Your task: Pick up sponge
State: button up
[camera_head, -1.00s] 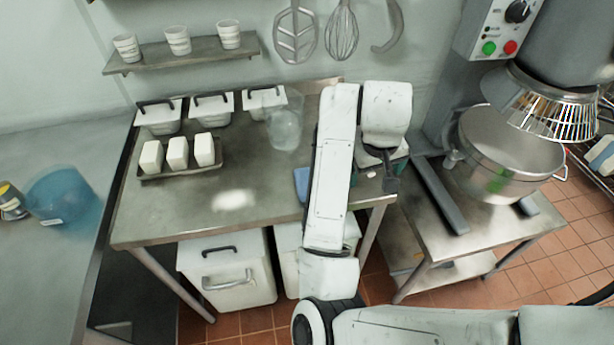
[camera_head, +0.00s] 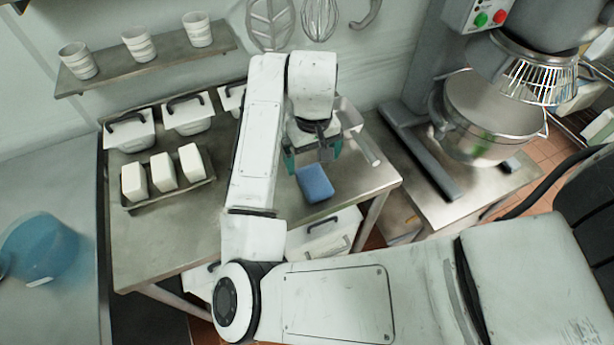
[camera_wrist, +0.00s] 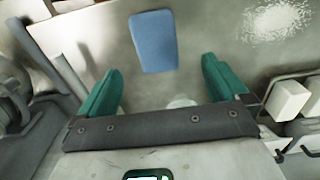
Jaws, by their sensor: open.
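The sponge (camera_head: 315,183) is a blue block lying flat on the steel table, near its front right in the head view. In the wrist view the sponge (camera_wrist: 154,41) lies beyond the fingertips, roughly midway between them. My gripper (camera_head: 313,157) has two green fingers and hangs just behind the sponge in the head view. In the wrist view my gripper (camera_wrist: 160,75) is open, with its fingers wide apart and nothing between them. The sponge is apart from both fingers.
A tray (camera_head: 170,193) with three white blocks stands on the table (camera_head: 190,240) at left. Lidded white containers (camera_head: 188,113) stand behind it. A metal scoop-like item (camera_head: 358,130) lies right of my gripper. A large mixer bowl (camera_head: 490,115) stands at right. The table around the sponge is clear.

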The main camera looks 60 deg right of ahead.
aim_at(314, 179)
notch_tip(314, 179, down, 3)
jog(key=shift+f, duration=0.15)
jog(key=shift+s+d+f+p, duration=0.15)
jog(key=shift+f+p, duration=0.25)
jog(key=shift+f, duration=1)
jog(key=shift+s+d+f+p, duration=0.1)
jog(key=shift+f+p, duration=0.3)
jog(key=shift+f, duration=0.95)
jog(key=c, duration=1.1)
jog(key=shift+r, duration=0.8)
jog(key=shift+c, duration=0.3)
jog(key=s+d+r, duration=0.6)
jog(key=s+r, duration=0.5)
jog(key=s, duration=0.1)
jog(key=shift+r, duration=0.2)
jog(key=shift+s, duration=0.3)
jog(key=shift+c, duration=0.7)
jog(key=o, duration=0.7)
jog(key=c, duration=0.9)
